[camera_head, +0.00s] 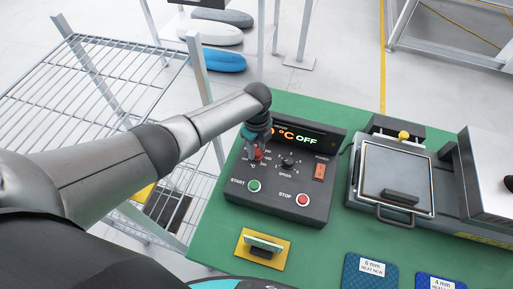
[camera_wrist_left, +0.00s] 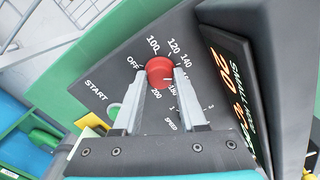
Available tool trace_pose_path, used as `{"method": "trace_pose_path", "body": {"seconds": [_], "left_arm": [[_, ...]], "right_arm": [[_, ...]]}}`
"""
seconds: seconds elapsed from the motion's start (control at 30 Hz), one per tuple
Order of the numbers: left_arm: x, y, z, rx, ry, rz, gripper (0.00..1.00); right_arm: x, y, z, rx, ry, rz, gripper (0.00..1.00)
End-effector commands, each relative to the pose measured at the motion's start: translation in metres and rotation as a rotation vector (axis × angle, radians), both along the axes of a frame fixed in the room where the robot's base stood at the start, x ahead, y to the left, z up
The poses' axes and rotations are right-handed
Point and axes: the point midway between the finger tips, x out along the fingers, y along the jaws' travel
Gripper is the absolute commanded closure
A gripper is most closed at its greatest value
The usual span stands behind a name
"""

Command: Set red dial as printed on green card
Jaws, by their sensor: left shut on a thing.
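The red dial (camera_head: 258,153) is on the left of the dark control box (camera_head: 275,208). My left gripper (camera_head: 257,143) reaches it from above and partly hides it. In the left wrist view the red dial (camera_wrist_left: 160,70) sits between the two fingers of my left gripper (camera_wrist_left: 161,76), which are shut on it. Marks from OFF and 100 up to 200 ring the dial; I cannot tell its exact setting. The green card (camera_head: 264,242) stands in a yellow holder (camera_head: 250,257) in front of the box; its print is not readable. My right gripper is not in view.
The display (camera_head: 301,138) reads "0 °C OFF", its left part hidden. Beside the dial are the speed knob (camera_head: 288,163), orange power switch (camera_head: 320,171), green start button (camera_head: 254,185) and red stop button (camera_head: 302,199). A press (camera_head: 398,175) stands to the right.

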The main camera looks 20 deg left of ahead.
Motion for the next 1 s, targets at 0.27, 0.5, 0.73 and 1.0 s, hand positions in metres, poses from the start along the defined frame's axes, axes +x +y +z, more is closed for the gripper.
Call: {"method": "trace_pose_path", "body": {"seconds": [0.27,0.5,0.73,1.0], "left_arm": [[0.000,-0.001,-0.001,-0.001,0.000,-0.263,1.00],[0.000,0.000,-0.001,-0.001,0.001,-0.491,1.00],[0.000,-0.001,-0.001,-0.001,0.000,-0.698,1.00],[0.000,-0.001,-0.001,-0.002,0.000,-0.885,1.00]], "right_arm": [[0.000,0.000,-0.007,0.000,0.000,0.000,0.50],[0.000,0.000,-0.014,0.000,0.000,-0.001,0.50],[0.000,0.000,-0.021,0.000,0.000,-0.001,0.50],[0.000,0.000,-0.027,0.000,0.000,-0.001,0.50]]}}
